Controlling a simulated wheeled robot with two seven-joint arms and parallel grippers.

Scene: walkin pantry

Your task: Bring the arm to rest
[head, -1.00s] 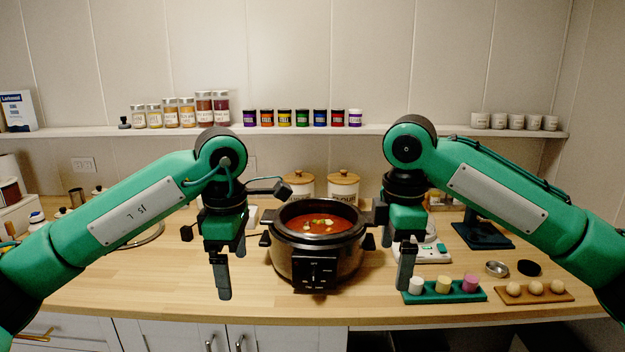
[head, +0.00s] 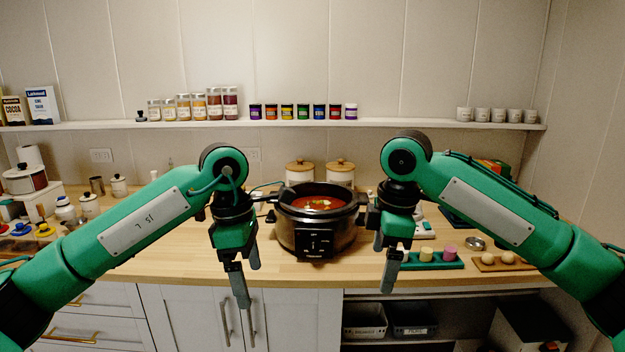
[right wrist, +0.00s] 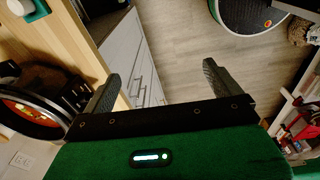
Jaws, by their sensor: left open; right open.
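My left gripper (head: 243,278) hangs down in front of the counter edge, left of the slow cooker, open and empty. My right gripper (head: 386,262) also points down, near the counter's front edge to the right of the cooker. In the right wrist view its two fingers (right wrist: 160,85) stand wide apart with nothing between them, above the floor and cabinet fronts. The slow cooker (head: 316,243) stands on the counter between the arms, full of red soup; it also shows in part in the right wrist view (right wrist: 30,118).
The wooden counter (head: 175,262) has bare room left of the cooker. A green tray (head: 440,265) with coloured cylinders and a wooden tray (head: 505,266) with round balls sit at the right. A shelf (head: 290,125) with jars and small cans runs along the wall. White cabinets (head: 180,310) lie below.

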